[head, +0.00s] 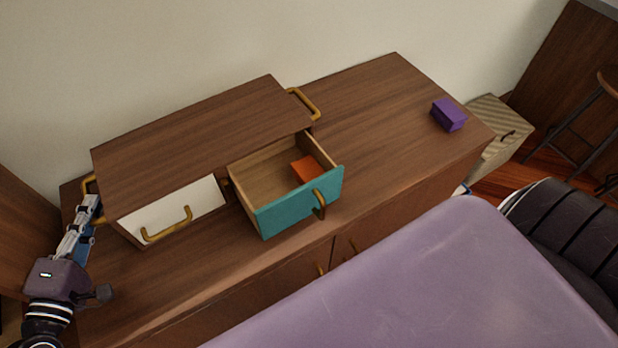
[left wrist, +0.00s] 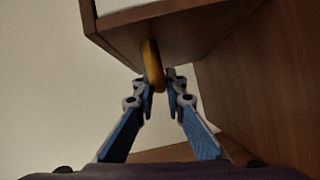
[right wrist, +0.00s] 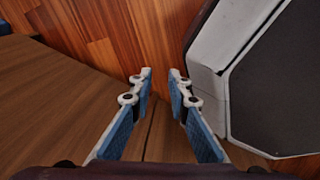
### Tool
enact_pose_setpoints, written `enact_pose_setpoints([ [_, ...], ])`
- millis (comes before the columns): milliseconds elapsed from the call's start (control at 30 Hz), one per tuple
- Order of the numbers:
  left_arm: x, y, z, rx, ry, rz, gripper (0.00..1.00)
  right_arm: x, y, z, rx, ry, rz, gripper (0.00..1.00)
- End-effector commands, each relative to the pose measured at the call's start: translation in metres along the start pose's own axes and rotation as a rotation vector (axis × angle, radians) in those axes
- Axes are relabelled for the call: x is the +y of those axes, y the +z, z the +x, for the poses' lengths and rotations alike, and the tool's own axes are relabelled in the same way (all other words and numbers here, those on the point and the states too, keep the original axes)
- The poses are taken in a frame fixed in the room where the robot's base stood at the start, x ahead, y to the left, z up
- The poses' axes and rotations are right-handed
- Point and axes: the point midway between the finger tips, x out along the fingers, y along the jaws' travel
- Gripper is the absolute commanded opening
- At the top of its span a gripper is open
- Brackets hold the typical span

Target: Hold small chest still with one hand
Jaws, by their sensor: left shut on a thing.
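The small wooden chest (head: 200,140) stands on a long brown cabinet in the head view. Its white drawer (head: 185,212) is closed and its teal drawer (head: 300,203) is pulled out, with an orange block (head: 307,170) inside. A brass handle (head: 303,104) is on its right side. My left gripper (head: 92,205) is at the chest's left end. In the left wrist view its fingers (left wrist: 158,88) are shut on the left brass side handle (left wrist: 153,65). My right gripper (right wrist: 160,82) is outside the head view; its fingers are apart with nothing between them.
A purple block (head: 449,115) lies on the right part of the cabinet top (head: 375,130), which is otherwise clear. A striped box (head: 492,130) and a stool (head: 580,130) are at the right. Wooden floor (right wrist: 110,40) shows below my right gripper.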

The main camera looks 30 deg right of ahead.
Motion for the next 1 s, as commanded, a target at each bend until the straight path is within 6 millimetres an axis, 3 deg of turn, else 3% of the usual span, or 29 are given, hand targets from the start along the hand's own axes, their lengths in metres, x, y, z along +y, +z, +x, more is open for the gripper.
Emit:
enact_pose_setpoints([
  [33, -0.013, 0.006, -0.001, -0.013, -0.027, -0.006, 0.0, 0.017, -0.004, -0.005, 0.005, 0.03, -0.073, 0.09],
  [100, -0.013, 0.006, -0.001, -0.013, -0.027, -0.006, 0.0, 0.036, -0.01, -0.015, 0.006, 0.074, -0.179, 0.01],
  [200, -0.013, 0.006, -0.001, -0.013, -0.027, -0.006, 0.0, 0.06, -0.021, -0.032, 0.012, 0.14, -0.327, 0.0],
  [467, -0.013, 0.006, -0.001, -0.013, -0.027, -0.006, 0.0, 0.096, -0.059, -0.091, 0.055, 0.329, -0.668, 0.0],
  [767, -0.013, 0.006, -0.001, -0.013, -0.027, -0.006, 0.0, 0.091, -0.108, -0.189, 0.182, 0.547, -0.957, 0.0],
  [1000, -0.013, 0.006, -0.001, -0.013, -0.027, -0.006, 0.0, 0.066, -0.138, -0.29, 0.343, 0.699, -1.077, 0.0],
])
